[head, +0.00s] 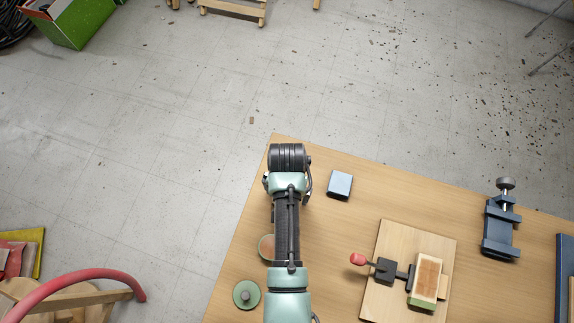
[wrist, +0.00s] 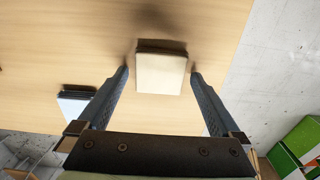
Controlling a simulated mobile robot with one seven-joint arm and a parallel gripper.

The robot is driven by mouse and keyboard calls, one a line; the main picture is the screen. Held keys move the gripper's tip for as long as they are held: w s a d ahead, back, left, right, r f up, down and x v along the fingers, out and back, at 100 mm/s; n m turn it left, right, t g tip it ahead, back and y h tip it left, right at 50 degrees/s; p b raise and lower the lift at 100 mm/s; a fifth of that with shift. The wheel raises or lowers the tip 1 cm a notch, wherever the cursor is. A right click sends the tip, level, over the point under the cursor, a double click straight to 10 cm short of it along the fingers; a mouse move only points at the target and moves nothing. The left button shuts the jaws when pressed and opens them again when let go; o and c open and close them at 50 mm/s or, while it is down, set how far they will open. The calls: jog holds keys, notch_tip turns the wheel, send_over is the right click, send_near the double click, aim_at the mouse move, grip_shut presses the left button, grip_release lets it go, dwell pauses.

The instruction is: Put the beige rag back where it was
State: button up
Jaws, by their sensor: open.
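The beige rag (wrist: 160,72) looks like a flat, squarish folded pad and lies on the wooden table (wrist: 60,35) near its edge in the wrist view. My gripper (wrist: 160,73) is open, with one finger on each side of the rag and a visible gap to each. I cannot tell whether the fingertips are down at the rag's height. In the head view my arm covers the rag and most of my gripper.
A clamp board (head: 380,300) with a red-handled clamp, a blue vise (head: 501,225) and a green round piece (head: 246,294) are also on the table. Bare floor lies beyond the table's edge.

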notch_tip(320, 180, up, 12)
jog(key=f, duration=0.1)
jog(key=w+r+n+t, duration=0.1)
jog(key=w+r+t, duration=0.7)
jog(key=w+r, duration=0.7)
jog(key=w+r+n+t, duration=0.1)
jog(key=w+r+t, duration=0.15)
jog(key=r, duration=0.65)
jog(key=w+r+t, duration=0.1)
jog(key=r+t, duration=0.3)
jog(key=r, duration=0.5)
jog(key=s+r+t, duration=0.3)
jog(key=r+t, duration=0.3)
jog(key=r, duration=1)
jog(key=s+r+n+t, duration=0.1)
jog(key=s+r+t, duration=0.6)
jog(key=s+r, duration=0.4)
notch_tip(320, 180, up, 5)
jog(key=shift+s+f+n+b, duration=0.1)
jog(key=shift+s+n+b, duration=0.2)
jog(key=shift+s+b, duration=0.1)
